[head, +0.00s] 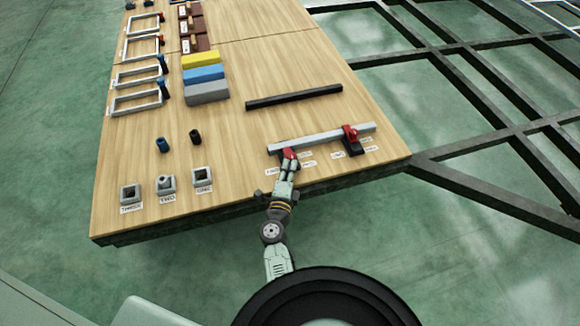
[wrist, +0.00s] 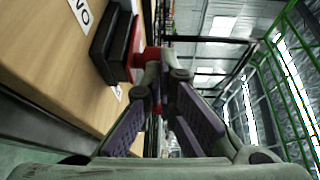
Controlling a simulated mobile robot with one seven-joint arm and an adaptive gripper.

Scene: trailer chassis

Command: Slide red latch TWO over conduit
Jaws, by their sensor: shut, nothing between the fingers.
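The conduit is a light grey bar (head: 315,138) lying near the table's right front. One red latch (head: 290,153) is at its left end and another red latch (head: 350,132) on a black base is toward its right end. My gripper (head: 287,166) is at the left latch, on the near side of the bar, with its fingers shut and empty. In the wrist view my fingertips (wrist: 165,80) are close to a red latch part (wrist: 142,65) beside black blocks; whether they touch is unclear. A partly cut-off label (wrist: 80,12) seems to end in "WO".
A black bar (head: 294,97) lies behind the conduit. Square sockets (head: 166,186) labelled THREE, TWO and ONE stand at the front left, with two dark pegs (head: 162,145) behind. Coloured blocks (head: 203,74) are farther back. The table's front edge is just below my gripper.

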